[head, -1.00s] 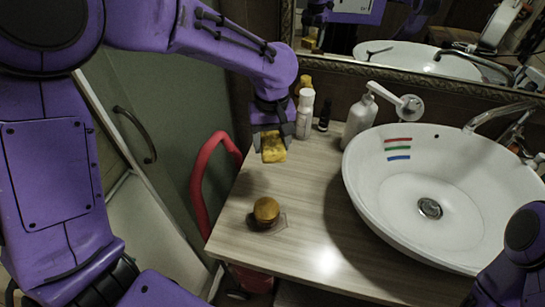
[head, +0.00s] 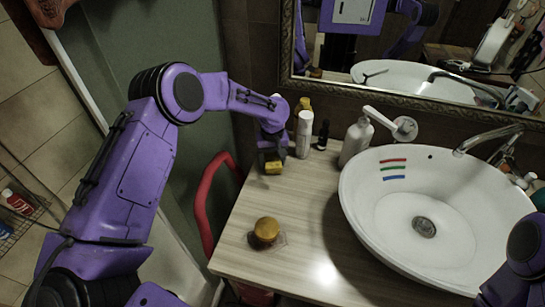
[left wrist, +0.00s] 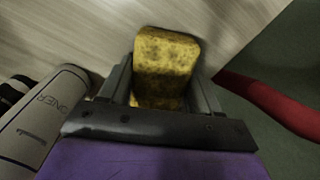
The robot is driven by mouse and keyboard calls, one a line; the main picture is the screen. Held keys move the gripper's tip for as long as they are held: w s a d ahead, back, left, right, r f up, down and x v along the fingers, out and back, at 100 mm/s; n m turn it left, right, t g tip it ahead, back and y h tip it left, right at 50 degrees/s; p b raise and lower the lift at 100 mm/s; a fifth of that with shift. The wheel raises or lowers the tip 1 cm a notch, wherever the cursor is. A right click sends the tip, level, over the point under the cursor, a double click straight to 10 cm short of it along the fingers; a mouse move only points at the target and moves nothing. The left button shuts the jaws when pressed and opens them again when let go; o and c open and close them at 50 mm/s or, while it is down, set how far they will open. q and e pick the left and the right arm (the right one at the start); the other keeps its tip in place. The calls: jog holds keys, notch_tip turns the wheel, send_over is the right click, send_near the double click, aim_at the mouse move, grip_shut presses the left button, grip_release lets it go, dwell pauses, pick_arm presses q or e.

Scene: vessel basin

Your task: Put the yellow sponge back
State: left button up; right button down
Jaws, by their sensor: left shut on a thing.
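The yellow sponge (head: 273,168) is at the back left of the wooden counter, below my left gripper (head: 270,161). In the left wrist view the sponge (left wrist: 166,62) sits between the two fingers of my left gripper (left wrist: 162,85), which is shut on it. The wood of the counter shows just beyond it; I cannot tell whether the sponge touches the counter. Of my right arm only a purple link shows at the lower right of the head view; its gripper is out of view.
A white bottle (head: 304,134), a small black bottle (head: 323,135) and a soap dispenser (head: 356,141) stand along the back. A round brown object (head: 266,230) sits on a clear dish near the front left. The white basin (head: 440,235) fills the right. A red tube (head: 203,200) runs beside the counter.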

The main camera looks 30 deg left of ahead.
aim_at(272, 158)
pick_arm(q)
jog(key=o, duration=1)
jog(key=shift+f, duration=0.15)
notch_tip(272, 158, up, 12)
jog(key=shift+r+b, duration=0.2)
jog(key=shift+b, duration=0.7)
